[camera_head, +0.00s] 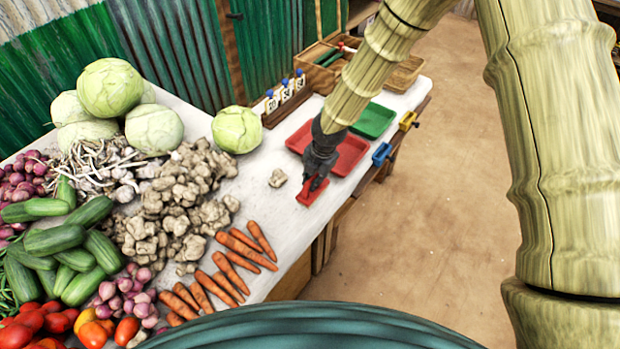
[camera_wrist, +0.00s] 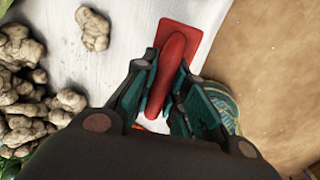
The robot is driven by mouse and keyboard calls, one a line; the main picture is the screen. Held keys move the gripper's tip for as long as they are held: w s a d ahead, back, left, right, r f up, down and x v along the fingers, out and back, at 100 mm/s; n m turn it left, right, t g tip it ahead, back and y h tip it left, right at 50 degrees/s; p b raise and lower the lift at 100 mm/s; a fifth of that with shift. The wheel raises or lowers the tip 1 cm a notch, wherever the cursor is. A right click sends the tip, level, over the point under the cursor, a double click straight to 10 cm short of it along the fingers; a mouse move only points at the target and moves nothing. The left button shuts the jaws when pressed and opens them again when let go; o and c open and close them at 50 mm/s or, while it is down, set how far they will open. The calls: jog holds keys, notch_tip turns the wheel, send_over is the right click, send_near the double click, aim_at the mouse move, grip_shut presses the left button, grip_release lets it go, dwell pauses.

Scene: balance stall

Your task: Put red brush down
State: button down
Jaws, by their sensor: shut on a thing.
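The red brush (camera_head: 311,192) is at the table's right edge in the head view, just in front of the red trays. In the wrist view the red brush (camera_wrist: 172,62) shows a rounded handle along a flat red rectangular base. My gripper (camera_head: 318,172) is over it, and in the wrist view my gripper (camera_wrist: 168,85) has its fingers on both sides of the handle, shut on it. The brush is over or on the white tabletop (camera_wrist: 135,25); I cannot tell whether its base touches the surface.
Red trays (camera_head: 352,152) and a green tray (camera_head: 374,120) lie behind the gripper. A loose ginger piece (camera_head: 278,178) lies to the left. Carrots (camera_head: 225,272) and a ginger pile (camera_head: 175,210) lie further left. Blue (camera_head: 381,154) and yellow (camera_head: 407,121) items are at the table edge.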

jog(key=shift+w+a+f, duration=0.1)
jog(key=shift+w+a, duration=0.35)
jog(key=shift+w, duration=0.35)
jog(key=shift+f+p, duration=0.9)
jog(key=shift+f, duration=0.85)
jog(key=shift+f, duration=0.1)
jog(key=c, duration=1.4)
grip_release()
jog(key=shift+c, duration=0.2)
jog(key=r, duration=0.4)
jog(key=s+d+r+b, duration=0.1)
jog(key=r, duration=0.3)
jog(key=d+r+b, duration=0.1)
jog(key=r, duration=0.3)
jog(key=shift+s, duration=0.2)
